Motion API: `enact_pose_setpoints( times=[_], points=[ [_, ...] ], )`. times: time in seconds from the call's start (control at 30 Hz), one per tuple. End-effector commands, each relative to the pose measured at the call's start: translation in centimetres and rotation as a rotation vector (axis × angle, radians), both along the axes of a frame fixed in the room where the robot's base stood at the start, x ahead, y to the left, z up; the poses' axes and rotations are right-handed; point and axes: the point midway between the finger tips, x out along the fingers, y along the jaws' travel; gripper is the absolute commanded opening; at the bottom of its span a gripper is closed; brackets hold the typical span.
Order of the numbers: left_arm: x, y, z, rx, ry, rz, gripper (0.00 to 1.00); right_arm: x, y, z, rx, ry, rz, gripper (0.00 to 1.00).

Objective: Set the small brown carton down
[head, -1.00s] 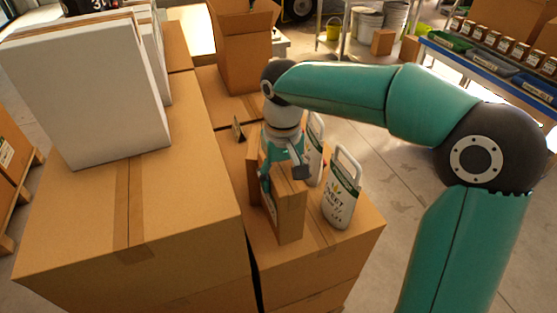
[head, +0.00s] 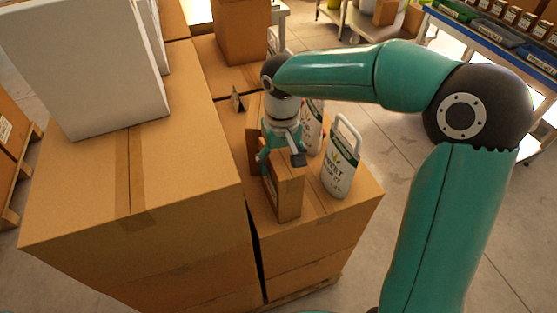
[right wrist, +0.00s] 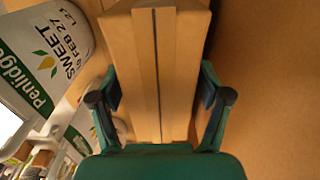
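The small brown carton (head: 284,192) is upright over the near end of the right-hand box stack (head: 325,222). My right gripper (head: 282,163) reaches down onto it from above, with a finger on either side. In the right wrist view the carton (right wrist: 160,60) fills the space between the finger pads (right wrist: 160,92), which appear to press its sides. I cannot tell whether its base touches the box top. My left gripper is not in view.
A white jug (head: 341,165) stands close to the carton's right, with another partly hidden behind. A taller box stack (head: 90,205) on the left carries a white box (head: 85,75). An open carton (head: 241,30) stands behind. A small card (head: 237,98) stands near the gap.

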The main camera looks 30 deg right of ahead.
Motion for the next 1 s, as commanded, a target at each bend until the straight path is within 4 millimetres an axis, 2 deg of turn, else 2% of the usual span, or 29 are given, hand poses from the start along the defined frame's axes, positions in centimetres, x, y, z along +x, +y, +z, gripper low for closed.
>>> enact_pose_setpoints(
  times=[0.47,0.67,1.0],
  points=[
    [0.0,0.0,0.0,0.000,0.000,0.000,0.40,0.1,0.0,0.6,-0.001,-0.003,0.001,0.89],
    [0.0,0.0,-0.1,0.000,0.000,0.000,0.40,0.1,0.1,3.3,0.000,-0.006,0.002,0.89],
    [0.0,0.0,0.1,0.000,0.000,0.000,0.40,0.1,0.1,9.9,0.000,-0.004,0.002,0.89]
  ],
)
